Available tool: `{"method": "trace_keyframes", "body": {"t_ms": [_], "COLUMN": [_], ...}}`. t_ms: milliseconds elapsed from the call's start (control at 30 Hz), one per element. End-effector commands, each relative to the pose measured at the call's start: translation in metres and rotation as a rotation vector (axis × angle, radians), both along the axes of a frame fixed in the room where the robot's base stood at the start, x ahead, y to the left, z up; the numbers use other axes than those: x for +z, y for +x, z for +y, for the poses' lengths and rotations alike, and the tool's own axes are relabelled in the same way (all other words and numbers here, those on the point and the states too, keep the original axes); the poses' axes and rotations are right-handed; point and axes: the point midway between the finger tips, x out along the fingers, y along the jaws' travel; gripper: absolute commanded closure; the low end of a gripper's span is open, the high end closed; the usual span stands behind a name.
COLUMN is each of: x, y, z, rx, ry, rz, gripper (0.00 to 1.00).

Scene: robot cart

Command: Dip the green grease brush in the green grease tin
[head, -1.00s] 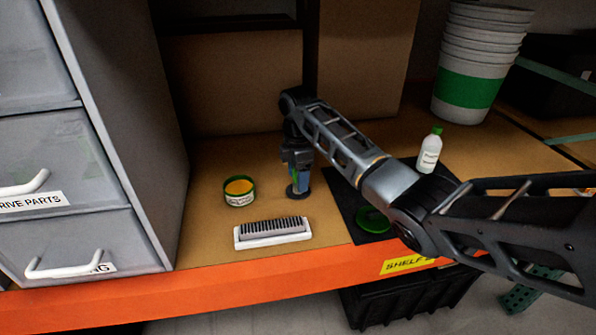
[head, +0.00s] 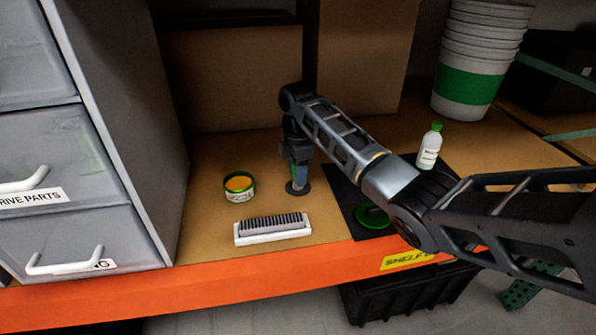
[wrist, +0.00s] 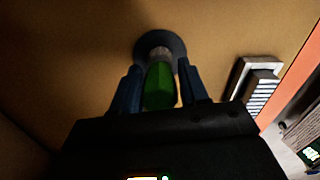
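The green grease brush (wrist: 160,85) stands upright in a round dark holder (head: 298,188) on the shelf. Its green handle lies between the two blue fingers of my gripper (wrist: 161,75). The fingers are close on both sides, and I cannot tell whether they press on it. In the head view my gripper (head: 299,172) points down over the holder and mostly hides the brush.
A white brush with dark bristles (head: 272,229) lies near the orange shelf edge (head: 210,279). Grey drawers (head: 60,150) stand at left, and cardboard boxes (head: 232,80) at the back. A white bottle with a green cap (head: 429,150) and a dark mat (head: 346,194) with a green round thing (head: 373,217) are at right.

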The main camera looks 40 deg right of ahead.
Motion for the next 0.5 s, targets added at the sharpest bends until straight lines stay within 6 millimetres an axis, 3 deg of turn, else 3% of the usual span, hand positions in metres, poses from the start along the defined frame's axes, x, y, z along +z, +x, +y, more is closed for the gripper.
{"method": "trace_keyframes", "body": {"t_ms": [500], "x": [0.0019], "y": [0.0], "z": [0.0], "rx": [0.0], "ry": [0.0], "rz": [0.0], "gripper": [0.56]}}
